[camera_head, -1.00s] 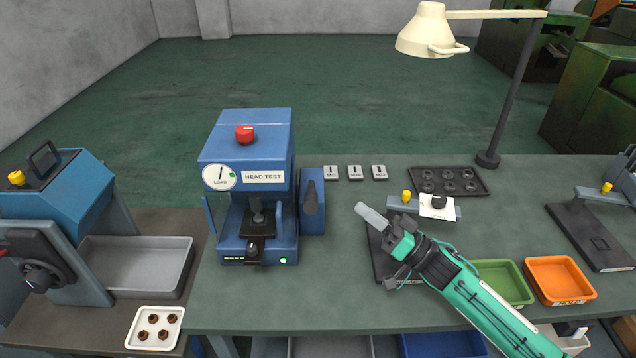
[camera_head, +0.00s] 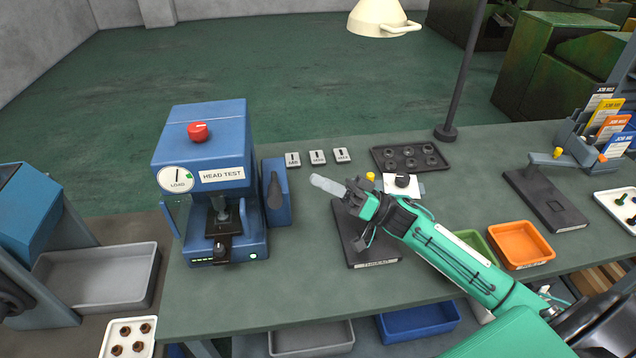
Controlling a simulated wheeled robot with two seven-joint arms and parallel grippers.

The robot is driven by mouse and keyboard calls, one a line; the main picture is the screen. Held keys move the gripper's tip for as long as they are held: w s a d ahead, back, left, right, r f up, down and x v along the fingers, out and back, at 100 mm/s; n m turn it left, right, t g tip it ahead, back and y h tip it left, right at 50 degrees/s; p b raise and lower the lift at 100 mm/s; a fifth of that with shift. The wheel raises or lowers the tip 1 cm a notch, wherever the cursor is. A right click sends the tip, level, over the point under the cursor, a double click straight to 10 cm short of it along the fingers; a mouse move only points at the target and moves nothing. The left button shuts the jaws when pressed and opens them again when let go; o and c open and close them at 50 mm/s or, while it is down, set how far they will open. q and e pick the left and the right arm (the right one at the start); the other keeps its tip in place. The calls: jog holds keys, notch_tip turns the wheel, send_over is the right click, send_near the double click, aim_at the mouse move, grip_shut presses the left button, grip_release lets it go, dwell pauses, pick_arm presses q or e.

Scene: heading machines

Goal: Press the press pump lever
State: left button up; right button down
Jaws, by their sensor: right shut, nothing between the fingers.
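The blue head test press (camera_head: 206,184) stands on the left part of the bench, with a red knob on top and a load dial on its front. A blue side unit with a dark lever (camera_head: 274,190) is on its right side; this looks like the pump lever. My right gripper (camera_head: 328,185) is shut and empty, its pale fingers pointing left at the lever. A clear gap remains between the fingertips and the lever. My left gripper does not show.
Three small tags (camera_head: 317,157) lie behind the gap. A dark fixture plate (camera_head: 362,240) lies under my right wrist. A black tray (camera_head: 410,158), a lamp post (camera_head: 457,80) and an orange bin (camera_head: 521,244) are to the right. The bench front (camera_head: 270,290) is clear.

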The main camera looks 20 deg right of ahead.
jog(key=p+x, duration=0.3)
jog(key=x, duration=0.5)
jog(key=f, duration=0.1)
jog(key=s+f, duration=0.1)
jog(key=a+f+p, duration=0.1)
jog(key=shift+s+f, duration=0.25)
jog(key=shift+f, duration=0.05)
notch_tip(320, 180, down, 7)
jog(key=s+n+g+y+b, duration=0.2)
jog(key=n+g+b, duration=0.2)
jog(key=n+b, duration=0.3)
jog(key=shift+s+a+f+n+y+b, duration=0.2)
jog(key=shift+s+a+n+y+b, duration=0.15)
jog(key=shift+b, duration=0.9)
jog(key=shift+w+r, duration=0.1)
jog(key=shift+r, duration=0.05)
